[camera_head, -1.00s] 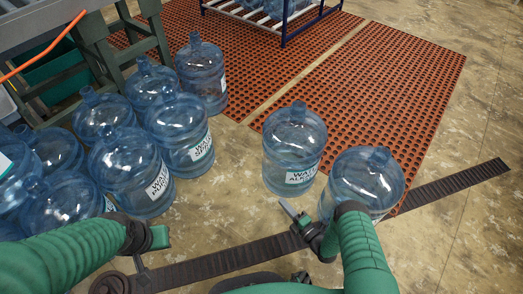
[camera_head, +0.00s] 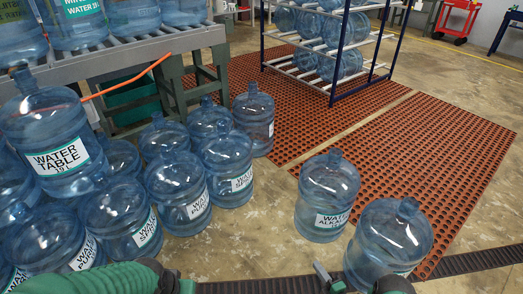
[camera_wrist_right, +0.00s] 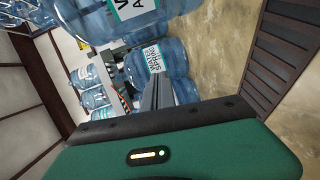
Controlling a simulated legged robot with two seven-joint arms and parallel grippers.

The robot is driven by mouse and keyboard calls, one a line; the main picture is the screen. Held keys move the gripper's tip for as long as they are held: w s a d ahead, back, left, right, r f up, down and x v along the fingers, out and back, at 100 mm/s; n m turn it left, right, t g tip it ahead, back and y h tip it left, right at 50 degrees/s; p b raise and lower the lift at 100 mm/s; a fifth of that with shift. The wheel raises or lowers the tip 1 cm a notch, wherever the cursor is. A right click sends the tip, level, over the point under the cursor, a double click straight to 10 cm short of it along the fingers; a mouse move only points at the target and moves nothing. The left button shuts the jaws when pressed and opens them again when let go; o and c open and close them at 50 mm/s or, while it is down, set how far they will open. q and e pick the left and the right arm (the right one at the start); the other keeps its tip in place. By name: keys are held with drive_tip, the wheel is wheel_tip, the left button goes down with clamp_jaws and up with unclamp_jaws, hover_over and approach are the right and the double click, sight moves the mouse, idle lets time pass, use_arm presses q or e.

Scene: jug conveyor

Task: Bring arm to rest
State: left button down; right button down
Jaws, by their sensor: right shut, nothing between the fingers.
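My right gripper (camera_head: 328,278) is at the bottom edge of the head view, in front of two blue water jugs that stand on the floor. It is shut and empty, and its fingers also show together in the right wrist view (camera_wrist_right: 157,90). The nearer jug (camera_head: 388,243) stands beside my right wrist; the other jug (camera_head: 327,195) stands upright just behind the gripper. I cannot tell the exact gap to either. My left gripper (camera_head: 178,286) is cut off by the bottom edge, so its jaws cannot be judged.
Several jugs (camera_head: 178,190) crowd the floor at left. One jug labelled WATER TABLE (camera_head: 52,140) appears higher. A roller conveyor (camera_head: 130,58) carries more jugs. A rack (camera_head: 345,75) with jugs stands at the back on orange mats (camera_head: 440,150). Bare floor lies between the jug groups.

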drive_tip(key=w+d+r+m+g+h+p, duration=0.25)
drive_tip(key=w+r+m, duration=0.35)
drive_tip(key=r, duration=0.4)
wheel_tip(320, 180, up, 12)
drive_tip(key=s+m+g+h+p, duration=0.1)
drive_tip(key=s+m+g+h, duration=0.2)
drive_tip(key=m+g, duration=0.15)
drive_tip(key=s+a+r+m+g+p, duration=0.1)
drive_tip(key=s+a+r+m+g, duration=0.15)
drive_tip(key=s+r+m, duration=0.65)
drive_tip(key=s+a+r+m+g+p, duration=0.2)
drive_tip(key=s+r+g, duration=0.15)
drive_tip(key=s, duration=1.05)
drive_tip(key=w+a+p+v, duration=0.1)
drive_tip(key=w+p+v, duration=0.2)
drive_tip(key=p+v, duration=1.5)
drive_tip(key=w+a+r+p+v, duration=0.1)
drive_tip(key=w+a+p+v, duration=0.1)
drive_tip(key=p+v, duration=1.7)
drive_tip(key=shift+w+r+h, duration=0.45)
drive_tip(key=shift+r, duration=0.15)
